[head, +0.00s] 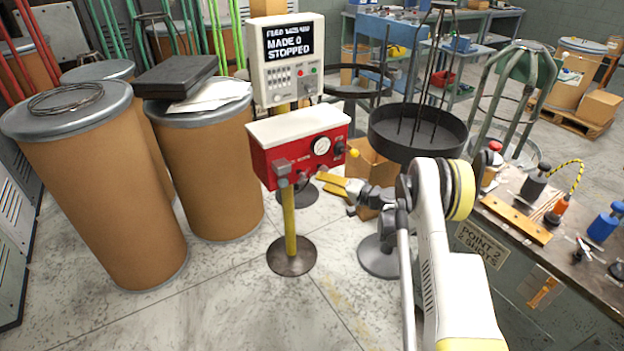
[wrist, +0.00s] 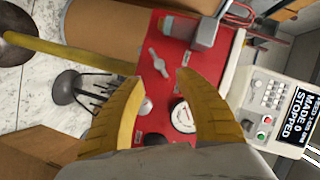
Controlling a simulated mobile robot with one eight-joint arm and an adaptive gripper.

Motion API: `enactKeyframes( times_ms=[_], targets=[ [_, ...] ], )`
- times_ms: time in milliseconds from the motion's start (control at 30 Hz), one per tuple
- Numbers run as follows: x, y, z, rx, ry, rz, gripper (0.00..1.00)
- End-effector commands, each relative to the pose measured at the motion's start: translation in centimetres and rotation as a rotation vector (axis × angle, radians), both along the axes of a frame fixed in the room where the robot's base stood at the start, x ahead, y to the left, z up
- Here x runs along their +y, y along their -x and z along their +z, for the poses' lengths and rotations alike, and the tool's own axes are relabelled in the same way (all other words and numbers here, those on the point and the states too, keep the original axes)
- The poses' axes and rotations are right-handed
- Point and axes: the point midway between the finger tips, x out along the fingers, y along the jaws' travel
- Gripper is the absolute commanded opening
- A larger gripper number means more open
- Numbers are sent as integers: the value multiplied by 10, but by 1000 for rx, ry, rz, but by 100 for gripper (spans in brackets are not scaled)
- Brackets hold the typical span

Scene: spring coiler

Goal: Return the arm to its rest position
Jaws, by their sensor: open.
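My arm (head: 440,240) reaches forward from the lower right in the head view, bent at a large joint. My gripper (head: 324,184) is at its far end, just right of and below the front of the red control box (head: 265,162). In the wrist view, the two yellow fingers of my gripper (wrist: 160,78) are spread apart with nothing between them. The red face of the box (wrist: 160,30) lies beyond them, with a grey lever knob (wrist: 158,63) and a round gauge (wrist: 182,116) in sight. The fingers look clear of the box, but the exact gap is unclear.
A control panel (head: 288,75) reading "MADE 0 STOPPED" stands behind the box. Brown drums (head: 105,185) stand at left. A black round tray on a stand (head: 415,145) is behind my arm. A cluttered workbench (head: 530,200) is at right. Open floor (head: 210,300) lies in front.

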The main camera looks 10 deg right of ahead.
Motion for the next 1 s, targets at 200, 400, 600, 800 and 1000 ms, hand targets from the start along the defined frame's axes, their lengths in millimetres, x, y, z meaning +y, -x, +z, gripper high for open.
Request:
enactKeyframes(
  times_ms=[200,400,600,800,1000],
  targets=[
    [-12,16,3,0,0,0,41],
    [-13,17,4,0,0,0,41],
    [-13,17,3,0,0,0,41],
    [-5,16,25,22,34,8,41],
    [24,33,96,100,170,32,41]
  ],
)
